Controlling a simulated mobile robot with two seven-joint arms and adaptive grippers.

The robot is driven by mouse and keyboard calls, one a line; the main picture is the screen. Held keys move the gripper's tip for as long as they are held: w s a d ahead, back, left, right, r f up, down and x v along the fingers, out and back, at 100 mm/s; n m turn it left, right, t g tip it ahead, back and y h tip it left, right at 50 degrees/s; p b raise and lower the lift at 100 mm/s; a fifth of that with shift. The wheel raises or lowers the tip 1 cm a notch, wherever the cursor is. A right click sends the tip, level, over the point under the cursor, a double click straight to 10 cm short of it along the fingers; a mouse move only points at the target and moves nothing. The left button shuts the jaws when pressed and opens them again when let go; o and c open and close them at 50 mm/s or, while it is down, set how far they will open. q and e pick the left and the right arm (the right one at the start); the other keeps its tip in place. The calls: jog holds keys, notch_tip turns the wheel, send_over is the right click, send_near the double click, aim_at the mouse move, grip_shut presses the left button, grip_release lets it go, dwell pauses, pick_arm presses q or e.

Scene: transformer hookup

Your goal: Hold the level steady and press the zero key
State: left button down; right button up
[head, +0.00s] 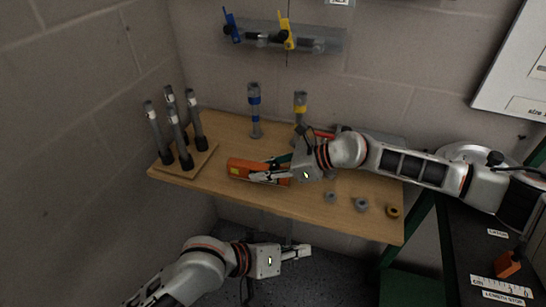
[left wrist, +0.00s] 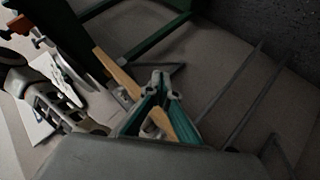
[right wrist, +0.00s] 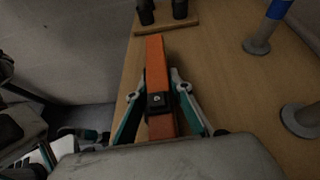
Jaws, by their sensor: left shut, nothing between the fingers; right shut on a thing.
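The orange level (head: 243,167) lies along the front left part of the wooden table (head: 340,199), near its front edge. My right gripper (head: 264,176) is shut on it, with one finger on each side. The level also shows in the right wrist view (right wrist: 157,60), with a black square part carrying a small pale dot (right wrist: 157,100) between the fingers; I cannot tell if this is the zero key. My left gripper (head: 304,251) is shut and empty, below and in front of the table edge, apart from the level. Its fingertips show in the left wrist view (left wrist: 162,80).
Several dark posts (head: 178,138) stand on a wooden base at the table's left. Blue-banded (head: 254,112) and yellow-banded (head: 300,104) grey posts stand at the back. Grey rings (head: 361,205) and a brass ring (head: 393,212) lie at the front right. A green-framed bench (head: 458,235) stands right.

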pick_arm(q)
jog(key=w+a+r+g+y, duration=0.2)
jog(key=w+a+r+y, duration=0.45)
jog(key=w+r, duration=0.7)
notch_tip(320, 180, up, 13)
jog(key=w+y, duration=0.2)
jog(key=shift+w+d+t+y, duration=0.15)
jog(key=shift+w+t+y, duration=0.15)
jog(key=shift+y, duration=0.05)
jog(key=shift+f, duration=0.1)
